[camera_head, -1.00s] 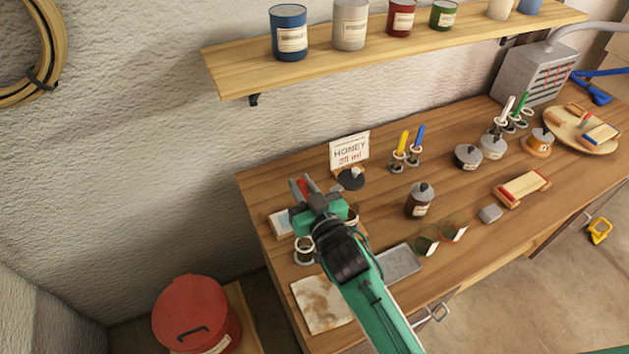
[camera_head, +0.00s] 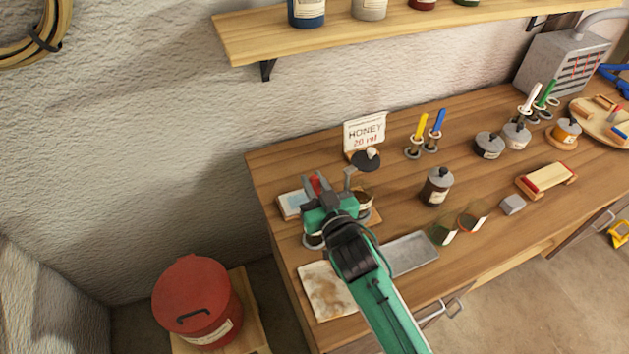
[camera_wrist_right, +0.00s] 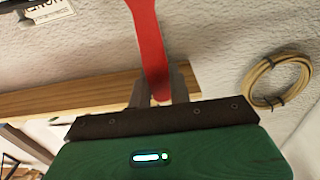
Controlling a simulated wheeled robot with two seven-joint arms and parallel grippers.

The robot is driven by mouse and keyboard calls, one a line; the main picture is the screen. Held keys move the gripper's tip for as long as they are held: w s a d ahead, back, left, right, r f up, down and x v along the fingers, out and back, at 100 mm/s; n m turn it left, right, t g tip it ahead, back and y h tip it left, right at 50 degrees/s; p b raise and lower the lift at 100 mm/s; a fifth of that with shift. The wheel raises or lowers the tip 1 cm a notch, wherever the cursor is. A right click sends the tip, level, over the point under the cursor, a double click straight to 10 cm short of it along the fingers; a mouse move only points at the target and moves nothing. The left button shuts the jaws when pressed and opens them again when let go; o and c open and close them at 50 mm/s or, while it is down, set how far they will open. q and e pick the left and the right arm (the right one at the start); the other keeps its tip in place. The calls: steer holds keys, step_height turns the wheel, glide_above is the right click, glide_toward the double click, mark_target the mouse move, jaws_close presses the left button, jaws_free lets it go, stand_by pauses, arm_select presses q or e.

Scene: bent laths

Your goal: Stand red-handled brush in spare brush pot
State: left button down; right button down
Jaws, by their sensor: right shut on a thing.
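The red-handled brush shows as a red handle (camera_head: 315,184) in the head view and as a long red strip (camera_wrist_right: 150,45) in the wrist view. My right gripper (camera_head: 319,192) is shut on it, above the left end of the bench; the wrist view also shows the fingers (camera_wrist_right: 160,88) around the handle. The brush's bristle end is hidden. A pot with a pale rim (camera_head: 312,241) stands just below my gripper, mostly covered by it. Another pot (camera_head: 364,203) shows partly to the right of the gripper. I cannot tell which is the spare brush pot. My left gripper is out of view.
A HONEY sign (camera_head: 365,133) stands behind, near a dark round disc (camera_head: 367,161). Yellow (camera_head: 421,126) and blue (camera_head: 438,122) brushes stand in holders. A red bin (camera_head: 195,290) stands left of the bench.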

steer(key=shift+f+b, duration=1.25)
steer(key=shift+f, duration=0.9)
steer(key=c, duration=1.2)
jaws_free()
steer(key=b+v, duration=0.4)
steer(key=v, duration=0.9)
steer(key=shift+s+d, duration=0.2)
steer(key=shift+s, duration=0.15)
